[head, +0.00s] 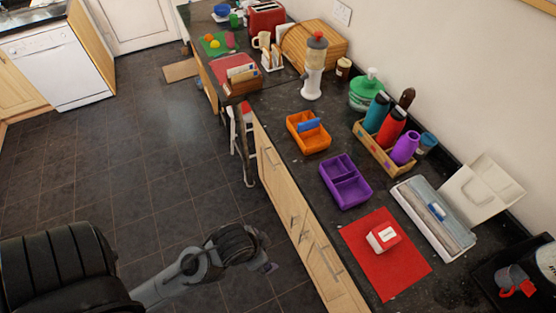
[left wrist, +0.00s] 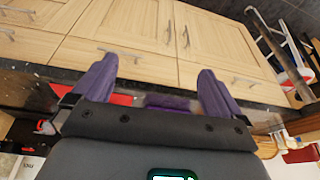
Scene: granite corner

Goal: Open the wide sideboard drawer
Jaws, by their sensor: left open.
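The pale wooden sideboard (head: 290,195) runs along the right wall under a dark stone top. Its fronts look closed in both views. In the left wrist view, which looks upside down, a wide drawer front (left wrist: 142,64) lies just beneath the worktop edge, with a metal bar handle (left wrist: 119,53). This handle appears beyond the left fingertip. Another bar handle (left wrist: 246,80) is at right. My left gripper (head: 268,267) is in front of the sideboard, apart from it. Its purple fingers (left wrist: 156,77) are spread with nothing between them. My right gripper is not visible.
On the worktop are a red mat (head: 365,270) with a white-and-red box (head: 383,237), a purple tray (head: 346,198), an orange caddy (head: 308,145) and a bottle crate (head: 375,155). A step stool (head: 243,150) stands beside the sideboard. The tiled floor (head: 140,180) is largely clear.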

